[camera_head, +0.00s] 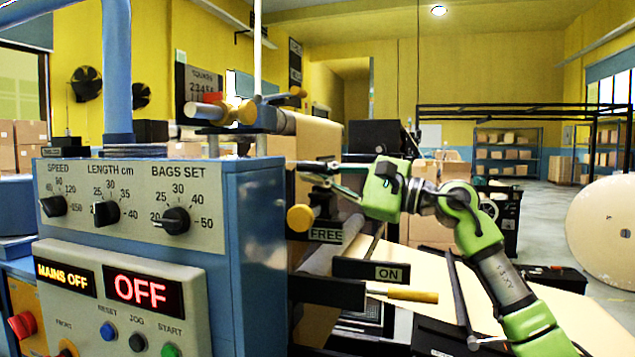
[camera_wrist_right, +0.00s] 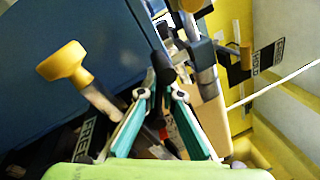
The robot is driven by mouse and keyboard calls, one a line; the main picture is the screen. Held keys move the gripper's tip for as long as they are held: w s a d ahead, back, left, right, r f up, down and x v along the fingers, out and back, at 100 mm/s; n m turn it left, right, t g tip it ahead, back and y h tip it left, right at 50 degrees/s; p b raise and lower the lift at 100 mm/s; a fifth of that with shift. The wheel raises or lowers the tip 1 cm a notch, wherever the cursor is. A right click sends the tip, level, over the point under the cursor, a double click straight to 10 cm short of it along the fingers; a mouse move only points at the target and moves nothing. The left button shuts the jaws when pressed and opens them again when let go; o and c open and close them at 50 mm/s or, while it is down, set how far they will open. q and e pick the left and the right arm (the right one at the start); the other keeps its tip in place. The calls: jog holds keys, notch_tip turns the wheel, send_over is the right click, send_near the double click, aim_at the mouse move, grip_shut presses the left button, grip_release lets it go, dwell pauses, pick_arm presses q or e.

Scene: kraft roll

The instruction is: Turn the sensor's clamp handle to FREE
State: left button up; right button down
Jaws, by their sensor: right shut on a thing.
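My right gripper (camera_head: 312,171) is at the machine's right side, above a yellow knob (camera_head: 300,217) and a FREE plate (camera_head: 325,235). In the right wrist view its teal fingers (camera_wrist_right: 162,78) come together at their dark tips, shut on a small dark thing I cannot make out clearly. The yellow knob (camera_wrist_right: 62,62) stands to the left of the fingers, on a shaft running toward them, with the FREE plate (camera_wrist_right: 90,134) below it. I cannot tell whether the held thing is the clamp handle. My left gripper is not in view.
The blue control cabinet (camera_head: 262,240) stands close to the gripper's left, its display reading OFF. An ON plate (camera_head: 388,272) and a yellow-handled lever (camera_head: 412,295) lie below. A second labelled plate (camera_wrist_right: 268,62) and yellow handle (camera_wrist_right: 245,55) show at the wrist view's upper right.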

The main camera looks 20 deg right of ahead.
jog(key=shift+s+a+f+n+y+b, duration=0.15)
jog(key=shift+f+n+b, duration=0.2)
jog(key=shift+n, duration=0.25)
jog(key=shift+s+f+n+y+b, duration=0.1)
jog(key=shift+f+n+y+b, duration=0.1)
jog(key=shift+n+b, duration=0.3)
jog(key=shift+n, duration=0.3)
jog(key=c, duration=2.2)
grip_release()
jog(key=v, duration=1.2)
jog(key=shift+r, duration=0.2)
